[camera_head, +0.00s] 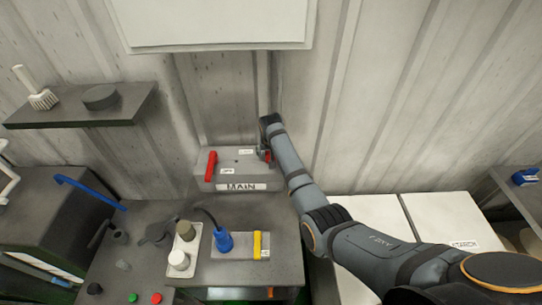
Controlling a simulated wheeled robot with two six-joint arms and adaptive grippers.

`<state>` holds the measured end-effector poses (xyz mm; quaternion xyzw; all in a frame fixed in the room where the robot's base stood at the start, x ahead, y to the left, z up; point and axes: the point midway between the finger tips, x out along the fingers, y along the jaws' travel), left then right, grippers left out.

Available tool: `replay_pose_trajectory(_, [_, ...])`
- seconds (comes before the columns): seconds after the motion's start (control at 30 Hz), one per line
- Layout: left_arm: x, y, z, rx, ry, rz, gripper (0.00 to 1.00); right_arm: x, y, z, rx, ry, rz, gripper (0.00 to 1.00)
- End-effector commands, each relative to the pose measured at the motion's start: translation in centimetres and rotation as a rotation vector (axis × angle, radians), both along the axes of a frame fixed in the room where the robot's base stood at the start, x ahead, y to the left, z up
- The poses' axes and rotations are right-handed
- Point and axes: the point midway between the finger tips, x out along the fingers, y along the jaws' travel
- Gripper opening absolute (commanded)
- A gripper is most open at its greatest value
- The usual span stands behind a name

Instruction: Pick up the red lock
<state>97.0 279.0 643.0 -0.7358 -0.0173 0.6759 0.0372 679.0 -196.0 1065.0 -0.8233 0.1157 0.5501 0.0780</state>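A small red object (268,157), which may be the red lock, shows at the right end of the grey box marked MAIN (235,175). My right arm reaches in from the lower right, and my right gripper (265,152) is at that red object, largely hidden by the wrist. I cannot tell whether its fingers are open or shut on it. A red lever handle (211,165) stands upright on the left part of the MAIN box. My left gripper is not in view.
A shelf (85,105) with a brush juts out at the left. White lids (365,212) lie under my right arm.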

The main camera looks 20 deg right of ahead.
Motion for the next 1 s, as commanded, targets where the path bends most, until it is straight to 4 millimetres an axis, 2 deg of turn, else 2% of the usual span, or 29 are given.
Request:
replay_pose_trajectory(0.03, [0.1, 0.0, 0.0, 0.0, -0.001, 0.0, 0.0, 0.0, 0.0, 0.0, 0.0, 0.0, 0.0, 0.68])
replay_pose_trajectory(0.07, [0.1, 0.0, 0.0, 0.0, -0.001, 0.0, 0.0, 0.0, 0.0, 0.0, 0.0, 0.0, 0.0, 0.64])
replay_pose_trajectory(0.5, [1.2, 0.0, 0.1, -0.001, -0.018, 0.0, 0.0, 0.0, 0.0, 0.0, 0.0, 0.0, 0.0, 0.06])
replay_pose_trajectory(0.77, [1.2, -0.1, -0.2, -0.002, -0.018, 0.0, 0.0, 0.0, 0.0, 0.5, 0.0, -0.001, 0.0, 0.06])
replay_pose_trajectory(0.87, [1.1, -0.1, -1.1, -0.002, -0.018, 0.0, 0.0, 0.1, 0.0, 2.0, 0.001, -0.006, -0.001, 0.06])
replay_pose_trajectory(1.0, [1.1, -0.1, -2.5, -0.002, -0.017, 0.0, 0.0, 0.1, 0.0, 5.3, 0.0, -0.006, 0.0, 0.06])
